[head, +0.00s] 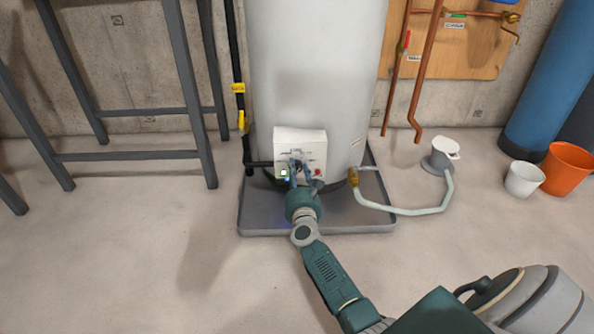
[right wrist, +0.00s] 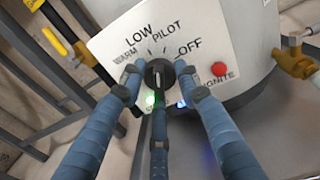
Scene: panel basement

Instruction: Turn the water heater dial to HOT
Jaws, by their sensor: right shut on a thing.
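The white control box (head: 313,137) sits low on the front of the white water heater tank (head: 315,60). In the right wrist view the black round dial (right wrist: 158,68) is on the box's face, with the labels WARM, LOW, PILOT and OFF around it. My fingers cover the lower side of the face, and I cannot read HOT. My right gripper (right wrist: 157,75) has blue fingers closed around the dial; in the head view the gripper (head: 300,174) reaches the box from below. I cannot tell clearly which label the dial points to. My left gripper is not in view.
A red IGNITE button (right wrist: 220,69) is right of the dial. The tank stands in a grey drain pan (head: 270,228). A hose (head: 405,211) runs from the brass valve (head: 353,177) to a small pump (head: 440,156). A metal rack (head: 130,156) stands left.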

